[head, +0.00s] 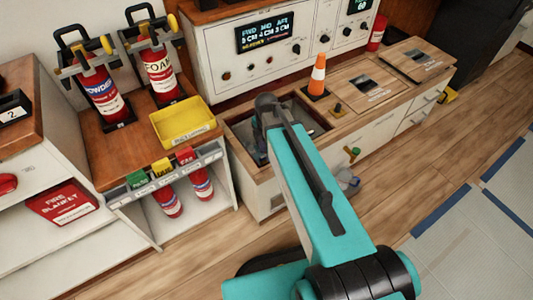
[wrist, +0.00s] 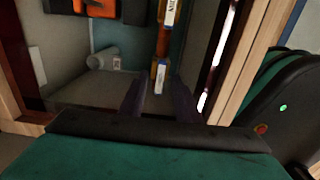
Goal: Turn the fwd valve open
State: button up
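An open hatch (head: 233,128) in the wooden counter shows in the head view, with my arm reaching down into it. The wrist view looks into this recess. A pipe fitting (wrist: 160,75) with yellow and blue parts and a white label lies just beyond my gripper (wrist: 158,88). Another white label with dark letters (wrist: 169,14) is farther up the same line; I cannot read either, so I cannot tell which part is the fwd valve. My dark fingers are apart with nothing clearly held between them. In the head view my arm hides the fingertips.
Recess walls and a wooden rim (wrist: 243,65) stand close on the right. A white cylinder (wrist: 102,58) and an orange-black object (wrist: 96,8) are inside. On the counter are an orange cone (head: 317,76) and closed lids (head: 365,92). A display panel (head: 263,33) reads FWD, MID, AFT.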

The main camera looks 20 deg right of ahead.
jog(key=shift+f, duration=0.35)
grip_shut()
